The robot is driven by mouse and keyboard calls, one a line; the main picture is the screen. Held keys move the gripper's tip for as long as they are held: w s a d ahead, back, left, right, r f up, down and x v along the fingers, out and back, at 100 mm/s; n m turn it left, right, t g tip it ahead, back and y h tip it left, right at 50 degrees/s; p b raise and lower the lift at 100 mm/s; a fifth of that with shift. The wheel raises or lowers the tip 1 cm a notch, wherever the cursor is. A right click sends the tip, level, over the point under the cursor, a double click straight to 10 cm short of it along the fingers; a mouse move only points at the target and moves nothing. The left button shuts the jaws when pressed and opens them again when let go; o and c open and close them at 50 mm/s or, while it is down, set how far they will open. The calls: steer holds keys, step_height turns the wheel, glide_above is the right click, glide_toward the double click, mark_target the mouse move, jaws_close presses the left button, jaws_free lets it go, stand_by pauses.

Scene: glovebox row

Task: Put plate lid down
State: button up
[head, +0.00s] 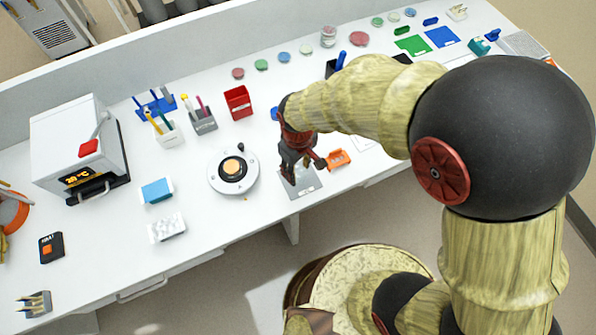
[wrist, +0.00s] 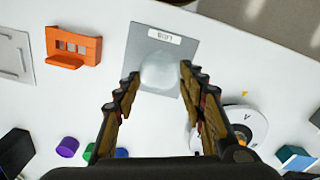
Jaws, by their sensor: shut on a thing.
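A clear, round plate lid (wrist: 158,71) shows between my fingertips in the wrist view. My gripper (wrist: 160,80) is shut on it, one finger at each side. Beneath it in the picture is a grey square pad (wrist: 140,42) with a small white label at its far edge. In the head view my gripper (head: 301,176) points down over this grey pad (head: 304,190) near the table's front edge. The lid cannot be made out there. I cannot tell whether the lid touches the pad or hangs just above it.
An orange holder (head: 338,160) stands close to the right of the pad. A round white device (head: 215,182) with an orange centre is to its left. A red box (head: 238,102) stands behind. Several small dishes line the back. White table is bare between pad and round device.

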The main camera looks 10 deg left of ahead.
mark_target(298, 170)
steer(key=shift+w+f, duration=0.3)
steer(key=shift+f, duration=0.05)
steer(key=shift+w+f+b, duration=0.1)
steer(key=shift+f+b, duration=0.3)
steer(key=shift+f, duration=1.15)
steer(key=shift+f, duration=0.15)
steer(key=o, duration=0.7)
steer(key=shift+o, duration=0.2)
step_height(298, 170, up, 12)
steer(key=p, duration=0.2)
steer(key=shift+r, duration=0.2)
